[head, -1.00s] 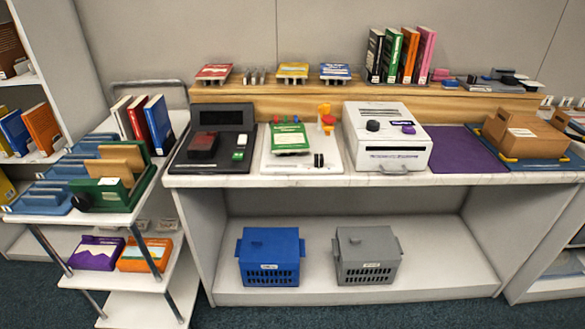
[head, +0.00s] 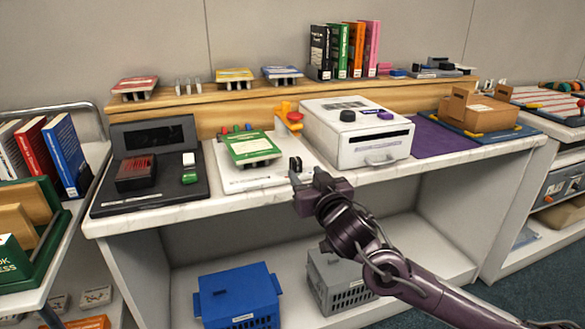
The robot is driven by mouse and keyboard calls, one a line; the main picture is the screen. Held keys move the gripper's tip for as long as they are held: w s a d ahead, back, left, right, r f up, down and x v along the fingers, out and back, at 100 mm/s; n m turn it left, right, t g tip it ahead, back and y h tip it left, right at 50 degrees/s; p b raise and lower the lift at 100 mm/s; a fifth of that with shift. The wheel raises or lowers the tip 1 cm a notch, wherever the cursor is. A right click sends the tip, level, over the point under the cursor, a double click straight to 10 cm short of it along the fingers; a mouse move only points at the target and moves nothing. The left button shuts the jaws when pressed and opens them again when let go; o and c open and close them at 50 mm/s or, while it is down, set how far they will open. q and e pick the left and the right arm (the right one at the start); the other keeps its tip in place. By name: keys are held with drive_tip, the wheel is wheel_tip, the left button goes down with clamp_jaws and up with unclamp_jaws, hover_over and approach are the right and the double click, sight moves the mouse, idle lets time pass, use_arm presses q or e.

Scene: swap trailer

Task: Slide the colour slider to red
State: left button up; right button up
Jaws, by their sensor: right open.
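My right gripper (head: 301,182) is open, just in front of that black part at the counter's front edge. Whether they touch is unclear. My left gripper is not in view.
A dark device (head: 150,190) stands left of the board and a white box machine (head: 350,150) right of it. A yellow and red upright piece (head: 289,117) stands behind. Blue (head: 238,296) and grey (head: 330,280) crates sit on the shelf below.

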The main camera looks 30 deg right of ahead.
sight(298, 165)
drive_tip(key=shift+x, duration=3)
clamp_jaws()
